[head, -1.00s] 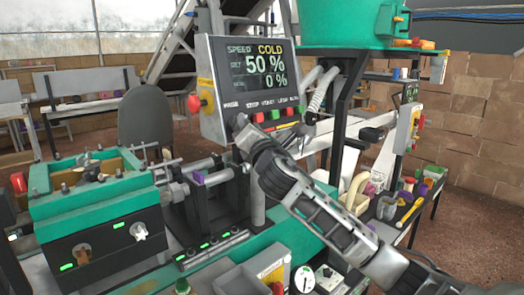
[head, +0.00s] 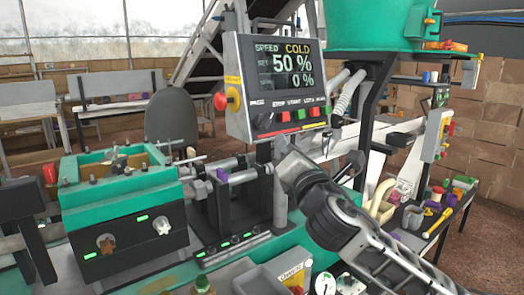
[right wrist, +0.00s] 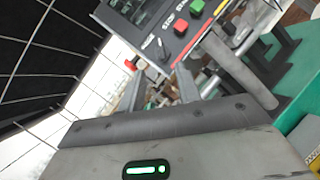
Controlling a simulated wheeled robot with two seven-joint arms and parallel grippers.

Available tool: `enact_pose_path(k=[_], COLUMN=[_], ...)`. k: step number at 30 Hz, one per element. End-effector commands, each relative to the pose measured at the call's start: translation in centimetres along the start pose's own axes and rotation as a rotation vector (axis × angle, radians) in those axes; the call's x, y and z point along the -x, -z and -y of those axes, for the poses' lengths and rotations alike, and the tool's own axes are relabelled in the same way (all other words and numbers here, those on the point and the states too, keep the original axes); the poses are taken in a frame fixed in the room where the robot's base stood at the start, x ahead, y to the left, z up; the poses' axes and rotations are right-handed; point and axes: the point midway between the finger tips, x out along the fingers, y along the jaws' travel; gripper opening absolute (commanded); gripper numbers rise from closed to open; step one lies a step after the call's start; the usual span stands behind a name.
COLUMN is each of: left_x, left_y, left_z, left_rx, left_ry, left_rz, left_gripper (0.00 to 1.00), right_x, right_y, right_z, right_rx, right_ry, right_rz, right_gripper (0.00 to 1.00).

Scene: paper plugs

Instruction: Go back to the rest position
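My right gripper (head: 281,150) is in front of the machine, just below the control panel (head: 277,85) and apart from its dark knob (head: 264,121). In the right wrist view its two fingers (right wrist: 170,88) stand apart with nothing held between them, and the panel is beyond them. The panel screen reads SPEED, COLD, 50 % and 0 %. A dark forked part (head: 36,250) at the left edge of the head view looks like my left gripper; its opening is unclear.
The green machine block (head: 125,215) stands at the left. A green hopper (head: 380,25) is at the upper right. A side table with cups and tools (head: 430,215) is at the right. A grey bin (head: 262,280) is at the front. A dark chair (head: 172,120) stands behind.

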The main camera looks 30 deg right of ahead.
Motion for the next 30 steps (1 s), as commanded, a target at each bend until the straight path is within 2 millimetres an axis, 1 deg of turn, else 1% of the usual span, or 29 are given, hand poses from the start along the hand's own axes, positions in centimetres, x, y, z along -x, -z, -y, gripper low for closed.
enact_pose_path(k=[5, 7, 8, 11, 14, 15, 17, 18, 20, 21, 23, 24, 26, 27, 29, 30], left_x=[0.0, 0.0, 0.0, 0.0, 0.0, -0.1, -0.1, -0.1, -0.1, -0.1, -0.1, -0.1, -0.1, -0.1, -0.1, -0.1], left_y=[-0.1, -0.1, -0.1, -0.2, -0.2, -0.2, -0.2, -0.1, -0.1, -0.1, -0.1, -0.1, -0.1, -0.1, -0.1, -0.1], left_z=[0.0, 0.0, 0.0, 0.0, -0.1, -0.1, -0.1, -0.1, -0.1, -0.1, -0.1, -0.1, -0.1, -0.1, -0.1, -0.1], left_rx=[0.000, 0.000, 0.000, 0.001, 0.002, 0.003, 0.005, 0.006, 0.007, 0.008, 0.009, 0.009, 0.009, 0.008, 0.008, 0.008], left_ry=[0.000, 0.000, 0.000, 0.000, 0.000, 0.000, 0.000, 0.000, 0.001, 0.001, 0.001, 0.001, 0.001, 0.001, 0.001, 0.001], left_rz=[0.002, 0.003, 0.003, 0.003, 0.003, 0.003, 0.003, 0.003, 0.002, 0.002, 0.002, 0.002, 0.002, 0.002, 0.002, 0.002], left_gripper=[0.36, 0.36, 0.36, 0.36, 0.36, 0.36, 0.36, 0.36, 0.36, 0.36, 0.36, 0.36, 0.36, 0.36, 0.36, 0.36], right_x=[0.0, 0.2, 0.4, 2.0, 5.4, 7.3, 10.4, 12.7, 16.2, 18.3, 21.4, 23.2, 25.7, 27.3, 29.5, 30.9], right_y=[0.0, 0.6, 1.1, 4.1, 8.9, 10.9, 13.9, 15.6, 17.9, 19.1, 20.6, 21.4, 22.3, 22.8, 23.4, 23.8], right_z=[0.0, 0.3, 0.7, 2.7, 5.8, 7.1, 9.0, 10.1, 11.4, 12.0, 12.7, 13.0, 13.4, 13.5, 13.6, 13.6], right_rx=[-0.001, -0.025, -0.047, -0.201, -0.454, -0.568, -0.739, -0.848, -0.994, -1.079, -1.186, -1.246, -1.320, -1.365, -1.422, -1.457], right_ry=[0.001, 0.013, 0.026, 0.117, 0.291, 0.382, 0.533, 0.637, 0.797, 0.896, 1.033, 1.115, 1.228, 1.301, 1.402, 1.468], right_rz=[-0.001, -0.013, -0.025, -0.096, -0.189, -0.223, -0.258, -0.271, -0.275, -0.267, -0.247, -0.228, -0.196, -0.171, -0.131, -0.102], right_gripper=[0.34, 0.34, 0.34, 0.34, 0.34, 0.34, 0.34, 0.34, 0.34, 0.34, 0.34, 0.34, 0.34, 0.34, 0.34, 0.34])
